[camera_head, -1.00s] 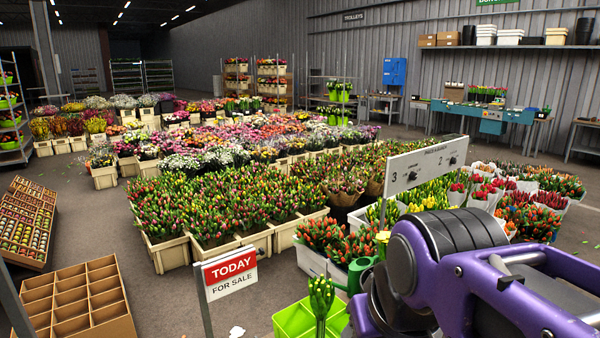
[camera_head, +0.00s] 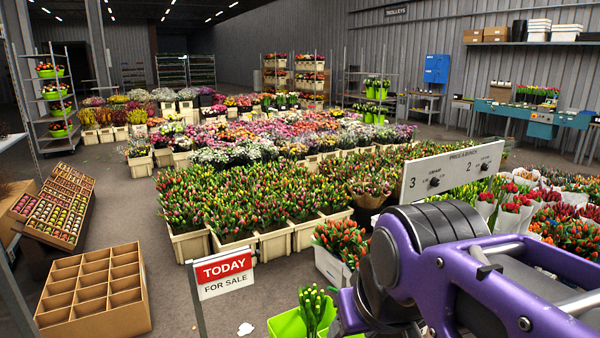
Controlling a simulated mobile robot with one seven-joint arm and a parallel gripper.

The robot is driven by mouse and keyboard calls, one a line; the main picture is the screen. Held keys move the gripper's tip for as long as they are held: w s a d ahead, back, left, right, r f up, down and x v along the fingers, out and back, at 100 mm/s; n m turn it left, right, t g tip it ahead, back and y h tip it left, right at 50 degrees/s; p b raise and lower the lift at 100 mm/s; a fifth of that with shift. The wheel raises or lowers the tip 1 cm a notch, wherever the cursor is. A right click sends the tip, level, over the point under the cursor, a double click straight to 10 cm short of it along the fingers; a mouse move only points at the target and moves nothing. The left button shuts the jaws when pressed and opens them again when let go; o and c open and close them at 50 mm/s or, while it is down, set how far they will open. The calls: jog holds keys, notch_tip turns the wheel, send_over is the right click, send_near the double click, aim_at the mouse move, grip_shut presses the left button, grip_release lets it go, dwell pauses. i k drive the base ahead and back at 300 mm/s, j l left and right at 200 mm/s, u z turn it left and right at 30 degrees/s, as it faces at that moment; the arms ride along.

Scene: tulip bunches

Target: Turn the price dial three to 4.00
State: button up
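The white price board (camera_head: 453,170) stands right of centre, above the tulip crates and just behind my purple arm. It carries a black dial beside the number 3 (camera_head: 434,182) on its left and another dial beside the number 2 (camera_head: 485,167) on its right. The dial markings are too small to read, so I cannot tell the setting of dial three. My purple and black arm fills the lower right and hides what is below the board. My gripper is outside the picture.
A red and white "TODAY FOR SALE" sign (camera_head: 224,273) stands in front. A bright green crate (camera_head: 288,324) with tulips is at the bottom centre. An empty divided cardboard box (camera_head: 95,292) lies lower left. Crates of tulips fill the middle. Grey floor is clear between box and sign.

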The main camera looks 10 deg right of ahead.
aim_at(435, 182)
jog(key=i+l, duration=0.1)
jog(key=l, duration=0.4)
jog(key=i+l, duration=0.15)
jog(key=l, duration=0.35)
jog(key=i+l, duration=0.1)
jog(key=l, duration=0.4)
jog(key=i+l, duration=0.1)
jog(key=l, duration=0.4)
jog(key=i+l, duration=0.1)
jog(key=l, duration=0.4)
